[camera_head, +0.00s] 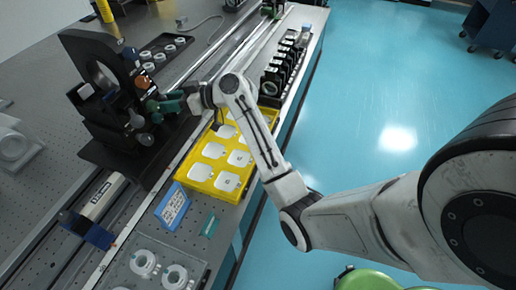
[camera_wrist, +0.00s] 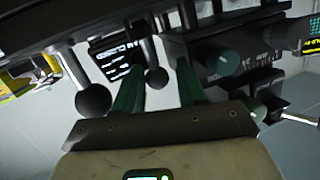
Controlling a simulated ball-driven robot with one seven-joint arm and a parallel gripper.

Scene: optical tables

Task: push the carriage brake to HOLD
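The black carriage (camera_head: 90,75) with its large ring stands on the rail at the upper left of the head view. Several ball-ended levers or knobs, one orange (camera_head: 142,82) and one grey (camera_head: 137,121), are on its near side. My gripper (camera_head: 155,105) reaches in beside them. In the wrist view its two green fingers (camera_wrist: 158,85) are apart. A dark ball knob (camera_wrist: 157,78) on a stem shows between them, with gaps either side; I cannot tell its depth. Another dark ball (camera_wrist: 93,100) hangs left of the fingers. I cannot tell which one is the brake or read HOLD clearly.
A yellow tray (camera_head: 177,176) with white pieces lies right of the carriage, below my arm. A blue-labelled box (camera_head: 172,207) is nearer. A black rack (camera_head: 285,70) stands farther back. In the wrist view, a dark block with a round knob (camera_wrist: 229,57) is close to the right finger.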

